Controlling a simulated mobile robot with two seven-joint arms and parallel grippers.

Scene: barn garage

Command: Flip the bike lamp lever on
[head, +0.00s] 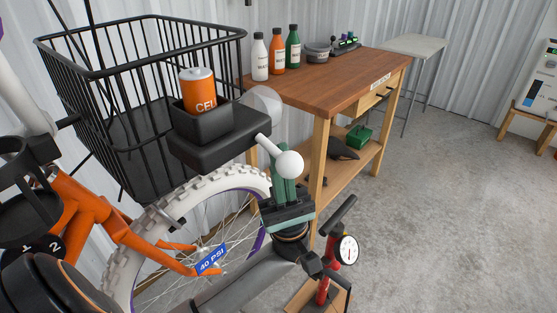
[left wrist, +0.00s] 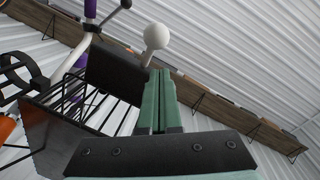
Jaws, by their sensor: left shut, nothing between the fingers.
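The bike lamp is a black box (head: 215,150) at the front of the basket, with a clear round lens (head: 262,103). An orange cell (head: 197,90) stands in its open top tray. A white lever (head: 266,145) sticks out from the lamp's side and ends in a white ball knob (head: 289,163). My left gripper (head: 284,184) is shut and empty, its green fingers pointing up at the knob. In the left wrist view the knob (left wrist: 155,36) appears just past the fingertips (left wrist: 159,75); I cannot tell whether they touch. My right gripper is not in view.
A black wire basket (head: 140,30) is behind the lamp, above the bike's wheel (head: 150,222). A wooden workbench (head: 340,75) with bottles stands behind. A red pump with a gauge (head: 346,249) stands right of my arm. The concrete floor at right is clear.

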